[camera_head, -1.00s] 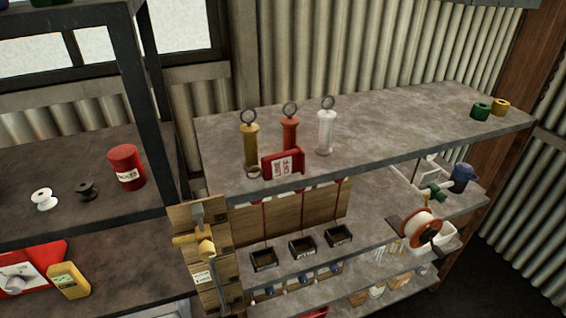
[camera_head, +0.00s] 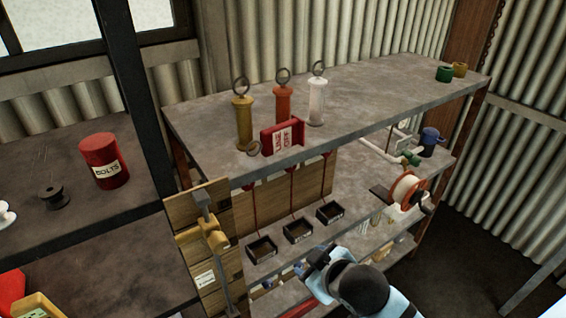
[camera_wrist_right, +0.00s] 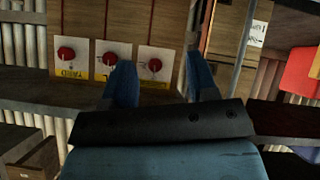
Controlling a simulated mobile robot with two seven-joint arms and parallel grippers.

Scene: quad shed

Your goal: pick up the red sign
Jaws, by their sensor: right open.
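The red sign (camera_head: 282,137) with white lettering stands at the front edge of the top shelf, in front of the orange and white cylinders, in the head view. My right gripper (camera_head: 316,262) is lower, in front of the small black bins, and apart from the sign. In the right wrist view my right gripper (camera_wrist_right: 163,80) has its two blue fingers spread with nothing between them. The sign cannot be made out for certain in the wrist view. My left gripper is not in view.
Several black bins sit below. Red knobs on cards (camera_wrist_right: 109,58) face the wrist camera.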

